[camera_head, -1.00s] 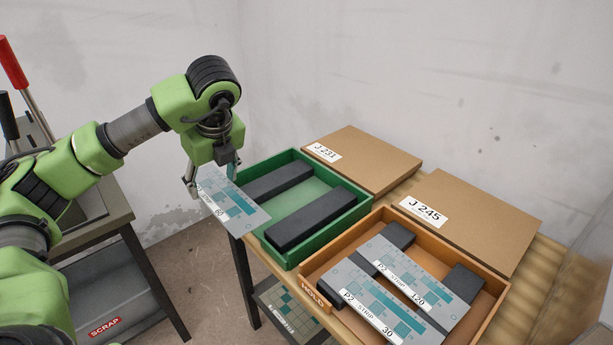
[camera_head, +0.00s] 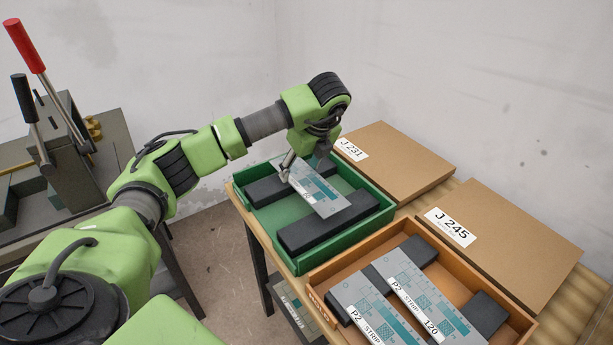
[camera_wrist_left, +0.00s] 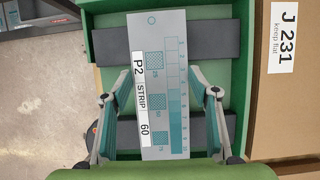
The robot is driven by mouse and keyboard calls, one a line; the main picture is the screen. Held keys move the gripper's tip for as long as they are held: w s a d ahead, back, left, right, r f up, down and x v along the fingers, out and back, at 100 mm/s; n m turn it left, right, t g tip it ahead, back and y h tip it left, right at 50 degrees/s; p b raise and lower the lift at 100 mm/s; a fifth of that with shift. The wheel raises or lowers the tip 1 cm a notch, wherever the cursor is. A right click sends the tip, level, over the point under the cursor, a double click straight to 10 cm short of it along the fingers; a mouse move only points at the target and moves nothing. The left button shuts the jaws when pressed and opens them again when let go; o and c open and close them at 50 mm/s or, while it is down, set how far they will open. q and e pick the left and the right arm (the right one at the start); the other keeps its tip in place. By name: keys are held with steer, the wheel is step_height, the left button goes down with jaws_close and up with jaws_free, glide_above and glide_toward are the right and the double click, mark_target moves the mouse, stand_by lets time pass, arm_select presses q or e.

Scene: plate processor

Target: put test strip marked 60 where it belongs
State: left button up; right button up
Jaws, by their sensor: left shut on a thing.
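The test strip marked 60 (camera_head: 330,197) is a thin grey plate with teal patches. Its label reads "P2 STRIP 60" in the left wrist view (camera_wrist_left: 141,100). My left gripper (camera_head: 304,170) is shut on it, a finger at each long side in the wrist view (camera_wrist_left: 159,95). The strip is above the green tray (camera_head: 345,250), across its two dark blocks, the near block (camera_head: 320,225) and the far block (camera_head: 262,191). I cannot tell whether it touches them. My right gripper is not in view.
An orange tray (camera_head: 408,247) beside the green one holds strip 120 (camera_head: 412,285) and another P2 strip (camera_head: 365,300), number cut off. Cardboard boxes J 231 (camera_head: 400,155) and J 245 (camera_head: 510,235) lie behind. A lever machine (camera_head: 75,150) stands at left.

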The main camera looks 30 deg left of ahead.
mark_target(308, 174)
arm_select(q)
steer(key=shift+w+d+f, duration=0.15)
steer(key=shift+w+f, duration=0.25)
steer(key=shift+f, duration=0.05)
steer(key=shift+w+f, duration=0.15)
steer(key=shift+f, duration=0.1)
steer(key=f, duration=0.1)
steer(key=f+p, duration=0.1)
steer(key=f, duration=0.1)
steer(key=shift+w+d+p, duration=0.2)
steer(key=shift+w+p, duration=0.05)
steer(key=shift+p, duration=0.05)
steer(key=shift+f, duration=0.35)
steer(key=o, duration=0.8)
steer(key=shift+o, duration=0.2)
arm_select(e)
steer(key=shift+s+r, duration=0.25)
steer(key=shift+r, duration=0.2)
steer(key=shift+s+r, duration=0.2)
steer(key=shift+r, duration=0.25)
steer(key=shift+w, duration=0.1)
